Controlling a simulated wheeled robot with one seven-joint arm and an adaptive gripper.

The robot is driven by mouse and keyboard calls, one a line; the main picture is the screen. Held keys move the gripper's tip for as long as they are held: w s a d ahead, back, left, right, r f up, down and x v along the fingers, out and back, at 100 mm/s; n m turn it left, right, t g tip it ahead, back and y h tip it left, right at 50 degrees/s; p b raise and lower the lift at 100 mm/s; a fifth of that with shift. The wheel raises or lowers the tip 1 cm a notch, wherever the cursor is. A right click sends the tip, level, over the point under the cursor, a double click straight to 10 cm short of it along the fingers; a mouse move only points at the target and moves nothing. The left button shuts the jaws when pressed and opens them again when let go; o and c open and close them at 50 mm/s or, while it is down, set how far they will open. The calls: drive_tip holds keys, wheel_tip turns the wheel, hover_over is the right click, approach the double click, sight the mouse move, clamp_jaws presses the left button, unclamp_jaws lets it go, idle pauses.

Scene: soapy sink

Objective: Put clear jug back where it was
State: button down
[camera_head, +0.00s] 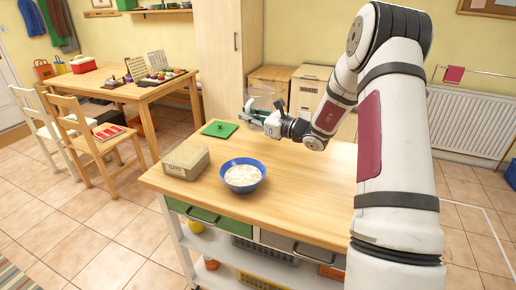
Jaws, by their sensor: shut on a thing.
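My gripper (256,113) is at the far side of the wooden trolley top, shut on the clear jug (262,98). The jug is see-through and hard to make out; parts of it are hidden by the gripper. It looks held near the far edge of the top, to the right of a green square mat (220,129). I cannot tell whether its base touches the surface.
A blue bowl (243,187) with pale, oat-like contents and a box (186,161) stand on the near left of the trolley top (295,195). The right part of the top looks clear. A table (117,91) and chairs stand left.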

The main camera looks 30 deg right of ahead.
wheel_tip(320, 180, down, 9)
drive_tip(key=shift+f, duration=0.1)
idle(0.4)
drive_tip(key=shift+f, duration=0.15)
drive_tip(key=c, duration=1.9)
unclamp_jaws()
drive_tip(key=shift+f, duration=0.1)
drive_tip(key=shift+o, duration=1.3)
